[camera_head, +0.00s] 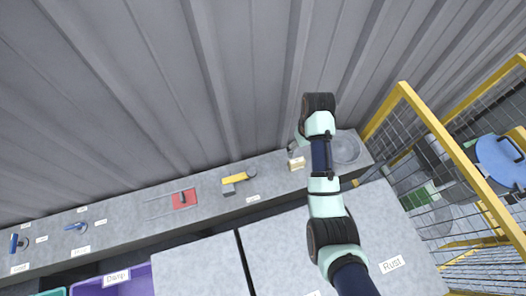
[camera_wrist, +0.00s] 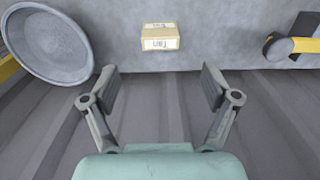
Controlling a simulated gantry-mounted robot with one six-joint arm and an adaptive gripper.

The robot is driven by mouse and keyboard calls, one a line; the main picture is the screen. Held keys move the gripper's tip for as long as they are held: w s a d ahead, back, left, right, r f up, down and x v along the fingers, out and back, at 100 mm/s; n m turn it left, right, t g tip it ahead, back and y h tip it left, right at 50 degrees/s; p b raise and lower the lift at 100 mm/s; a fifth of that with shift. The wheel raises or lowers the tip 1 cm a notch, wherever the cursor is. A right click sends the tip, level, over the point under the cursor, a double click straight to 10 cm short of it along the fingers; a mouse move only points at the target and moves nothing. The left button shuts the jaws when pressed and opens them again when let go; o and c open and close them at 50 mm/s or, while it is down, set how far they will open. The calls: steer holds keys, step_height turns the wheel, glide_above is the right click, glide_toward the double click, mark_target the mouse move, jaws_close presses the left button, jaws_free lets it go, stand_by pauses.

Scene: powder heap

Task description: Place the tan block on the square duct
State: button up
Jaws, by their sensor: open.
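The tan block (camera_head: 297,163) is a small box on the grey ledge, left of a round grey dish. It also shows in the wrist view (camera_wrist: 160,36), where its label reads "Tan". My gripper (camera_wrist: 158,80) is open and empty. In the wrist view the block lies beyond the fingertips, roughly centred between them and apart from both. In the head view my gripper is partly hidden by my arm, close to the block. I cannot make out a square duct in either view.
The round dish (camera_wrist: 47,45) is beside the block. A yellow-handled tool (camera_head: 236,179), a red slider (camera_head: 184,199) and blue handles (camera_head: 76,227) are along the ledge. A corrugated wall (camera_head: 180,80) stands behind; a yellow-framed mesh fence (camera_head: 450,150) is at right.

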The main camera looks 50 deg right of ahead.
steer(key=w+a+r+n+t+h, duration=0.1)
steer(key=w+a+r+t, duration=0.15)
steer(key=w+a, duration=0.4)
steer(key=w+a+r+n+t+h, duration=0.1)
steer(key=w+a+r+n+t, duration=0.15)
steer(key=a, duration=0.65)
steer(key=w+a+r+n+t, duration=0.1)
steer(key=w+a+r+t, duration=0.1)
steer(key=w+a+r, duration=0.4)
steer(key=s+a+r+n+t+y, duration=0.1)
steer(key=s+a+r+t, duration=0.15)
steer(key=a, duration=0.35)
steer(key=s+a+r+n+t, duration=0.1)
steer(key=a+r, duration=0.3)
steer(key=a, duration=0.2)
steer(key=s+a+r+t+y, duration=0.1)
steer(key=s+a+r+t, duration=0.15)
steer(key=a, duration=0.35)
step_height(320, 180, up, 26)
steer(key=p, duration=2.4)
steer(key=shift+w+f+p, duration=0.25)
steer(key=shift+w+p, duration=0.1)
